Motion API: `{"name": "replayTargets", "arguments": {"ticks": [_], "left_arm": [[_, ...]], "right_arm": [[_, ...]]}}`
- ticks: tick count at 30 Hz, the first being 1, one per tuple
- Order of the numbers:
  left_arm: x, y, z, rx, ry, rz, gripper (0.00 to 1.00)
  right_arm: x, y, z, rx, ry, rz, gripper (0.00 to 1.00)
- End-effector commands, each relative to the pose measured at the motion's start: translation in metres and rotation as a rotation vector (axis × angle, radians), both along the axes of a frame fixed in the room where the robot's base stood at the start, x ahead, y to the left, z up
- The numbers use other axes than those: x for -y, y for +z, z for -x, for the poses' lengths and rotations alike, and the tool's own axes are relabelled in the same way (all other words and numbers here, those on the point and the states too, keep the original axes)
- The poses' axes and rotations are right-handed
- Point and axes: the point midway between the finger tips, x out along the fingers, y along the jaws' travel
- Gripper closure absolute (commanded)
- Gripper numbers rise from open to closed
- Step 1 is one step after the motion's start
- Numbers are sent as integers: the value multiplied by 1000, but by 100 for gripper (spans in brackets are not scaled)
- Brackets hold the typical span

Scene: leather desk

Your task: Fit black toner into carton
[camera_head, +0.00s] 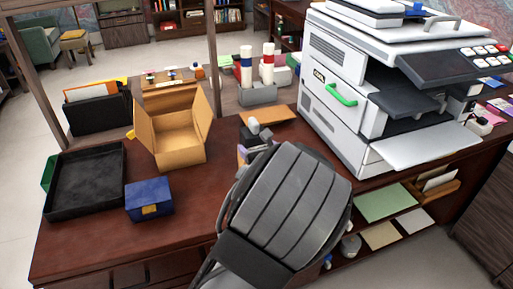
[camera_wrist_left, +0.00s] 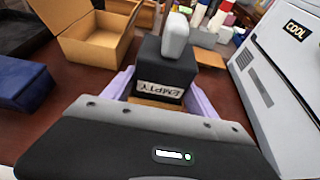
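A black toner (camera_wrist_left: 165,72) with a pale grey cap and an "EMPTY" label stands upright in the left wrist view. It also shows in the head view (camera_head: 255,137), partly hidden by my left arm. The lavender fingers of my left gripper (camera_wrist_left: 160,95) lie on both sides of it, very near its sides. I cannot tell whether they press on it or whether it rests on the desk. The open cardboard carton (camera_head: 176,141) stands left of the toner, flaps up. It shows at the upper left in the wrist view (camera_wrist_left: 95,50). My right gripper is not in view.
A white printer (camera_head: 345,90) stands at the right. A grey holder (camera_head: 257,95) with two white tubes stands behind the toner.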

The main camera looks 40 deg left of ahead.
Motion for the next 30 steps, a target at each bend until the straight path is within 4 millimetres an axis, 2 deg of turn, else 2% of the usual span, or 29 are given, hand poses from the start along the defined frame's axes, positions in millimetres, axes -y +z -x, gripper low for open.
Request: {"name": "replayTargets", "arguments": {"ticks": [1,6,16,20,30], "left_arm": [[0,-1,1,-2,0,2,25],[1,-2,1,-4,0,4,11],[3,-1,3,-6,-1,7,11],[13,7,8,-5,-2,6,11],[52,30,36,-4,-3,2,11]], "right_arm": [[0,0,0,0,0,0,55],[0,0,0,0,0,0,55],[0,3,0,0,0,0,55],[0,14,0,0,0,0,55],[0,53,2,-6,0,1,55]]}}
